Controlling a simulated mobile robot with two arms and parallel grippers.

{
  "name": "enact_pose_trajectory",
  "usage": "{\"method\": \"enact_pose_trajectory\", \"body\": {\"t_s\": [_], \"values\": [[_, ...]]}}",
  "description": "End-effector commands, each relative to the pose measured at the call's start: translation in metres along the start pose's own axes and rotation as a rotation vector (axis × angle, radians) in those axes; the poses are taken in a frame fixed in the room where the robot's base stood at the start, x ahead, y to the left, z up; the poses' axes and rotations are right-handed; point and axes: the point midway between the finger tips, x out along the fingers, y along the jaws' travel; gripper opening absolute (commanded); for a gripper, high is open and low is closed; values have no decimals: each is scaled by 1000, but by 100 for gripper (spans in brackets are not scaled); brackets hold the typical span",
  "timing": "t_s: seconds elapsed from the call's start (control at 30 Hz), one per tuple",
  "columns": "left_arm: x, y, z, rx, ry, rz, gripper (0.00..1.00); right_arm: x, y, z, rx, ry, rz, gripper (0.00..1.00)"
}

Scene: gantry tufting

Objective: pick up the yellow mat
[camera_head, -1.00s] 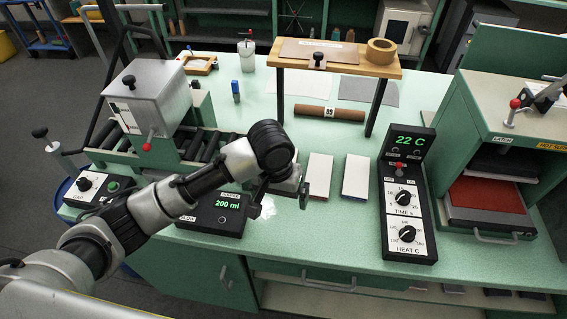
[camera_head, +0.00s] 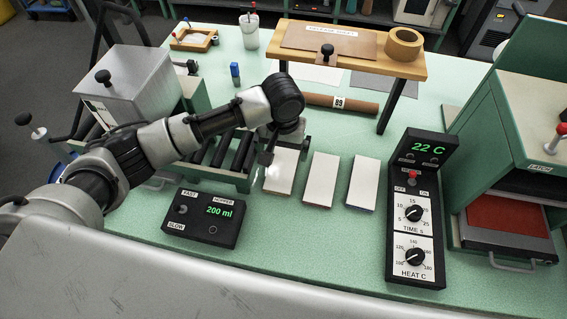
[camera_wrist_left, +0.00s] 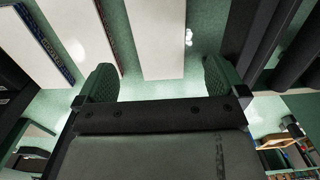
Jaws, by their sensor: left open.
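Three pale-topped mats lie side by side on the green table: a left mat (camera_head: 281,176), a middle mat (camera_head: 320,181) and a right mat (camera_head: 363,184). I see no clear yellow on any of them. In the left wrist view one pale mat (camera_wrist_left: 158,38) lies between the fingers' directions, with a red-edged mat (camera_wrist_left: 82,30) and a blue-edged mat (camera_wrist_left: 30,40) to its left. My left gripper (camera_head: 286,150) is open and empty over the far end of the left mat, partly hiding it. It also shows in the left wrist view (camera_wrist_left: 158,80).
A roller machine (camera_head: 150,95) stands left, with the 200 ml hopper box (camera_head: 205,217) in front of it. The heat control panel (camera_head: 413,215) and green press (camera_head: 525,120) stand right. A wooden shelf (camera_head: 400,68) and a brown roll (camera_head: 325,102) lie behind the mats.

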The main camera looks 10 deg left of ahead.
Motion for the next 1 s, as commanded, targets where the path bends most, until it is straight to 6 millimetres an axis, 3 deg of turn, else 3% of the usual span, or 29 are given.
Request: {"method": "enact_pose_trajectory", "body": {"t_s": [0.27, 0.53, 0.83, 0.87, 1.0], "values": [[24, 1, 0, 1, -1, 0, 100, -3, -1, -1, 0, 0, -1, 19], [63, 0, 0, 2, -1, 0, 100, -7, -1, -7, 0, 10, -1, 19], [70, 1, 0, 2, 1, 1, 100, -7, -2, -8, 0, 11, -2, 19], [70, 1, 0, 2, 1, 1, 98, -7, -2, -8, 0, 11, -2, 19], [70, 1, 0, 2, 1, 1, 77, -7, -2, -8, -1, 11, -2, 19]]}}
